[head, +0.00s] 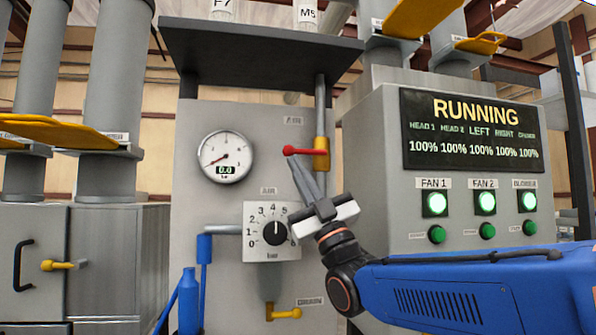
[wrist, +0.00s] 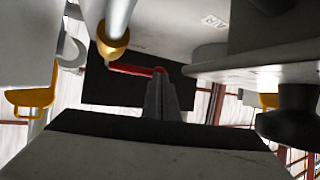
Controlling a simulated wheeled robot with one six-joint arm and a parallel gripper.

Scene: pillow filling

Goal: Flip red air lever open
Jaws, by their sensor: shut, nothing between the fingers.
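The red air lever (head: 305,151) sticks out level to the left from a yellow valve body (head: 321,152) on a vertical grey pipe. My gripper (head: 291,156) is shut and empty, with its fingertips at the lever's left, knobbed end, seemingly just below it. In the wrist view, the red lever (wrist: 135,69) runs from near the yellow valve (wrist: 114,48) to the tips of my shut fingers (wrist: 162,75). I cannot tell whether the fingertips touch the lever.
The pressure gauge (head: 225,157) reads 0.0. A regulator dial (head: 274,233) sits below, close to my gripper. A dark shelf (head: 260,50) overhangs the panel. The control box (head: 462,215) with a RUNNING screen (head: 472,130) stands at right.

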